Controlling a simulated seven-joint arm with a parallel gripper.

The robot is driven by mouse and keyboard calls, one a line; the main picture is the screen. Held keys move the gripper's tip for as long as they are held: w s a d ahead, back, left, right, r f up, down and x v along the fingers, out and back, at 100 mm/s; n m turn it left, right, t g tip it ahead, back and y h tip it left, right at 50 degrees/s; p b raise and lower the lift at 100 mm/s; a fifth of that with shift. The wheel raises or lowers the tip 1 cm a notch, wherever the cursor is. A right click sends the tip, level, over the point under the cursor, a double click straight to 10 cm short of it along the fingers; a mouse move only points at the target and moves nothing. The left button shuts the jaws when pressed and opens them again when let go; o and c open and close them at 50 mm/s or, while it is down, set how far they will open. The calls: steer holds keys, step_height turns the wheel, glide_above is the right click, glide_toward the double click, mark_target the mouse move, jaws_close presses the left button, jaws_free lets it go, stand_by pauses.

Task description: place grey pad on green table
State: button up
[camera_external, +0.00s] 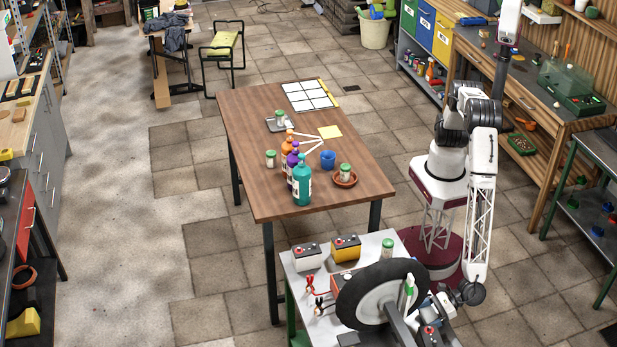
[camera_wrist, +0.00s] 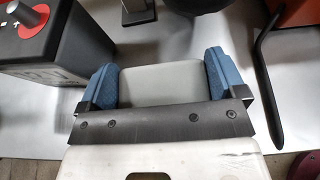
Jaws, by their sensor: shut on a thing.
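My gripper (camera_wrist: 161,78) shows in the wrist view with blue finger pads on both sides of a smooth light grey pad (camera_wrist: 160,88). The fingers are shut on the pad's two sides. A pale metal surface lies below. In the external view my gripper (camera_external: 443,303) is low at the front right, beside the wheel; the pad cannot be made out there. The front table (camera_external: 300,283) has a light grey top and green legs. Another table with a green frame (camera_external: 597,153) stands at the right edge. I cannot tell which is the green table.
A black tire (camera_external: 349,300) on a stand crowds the front table. Battery boxes (camera_external: 346,248) stand at its back. The wooden table (camera_external: 250,110) holds bottles.

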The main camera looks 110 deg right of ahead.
steer(key=shift+f, duration=0.35)
steer(key=shift+f, duration=0.15)
steer(key=o, duration=0.7)
steer(key=shift+r, duration=0.2)
steer(key=v, duration=1.2)
stand_by(0.4)
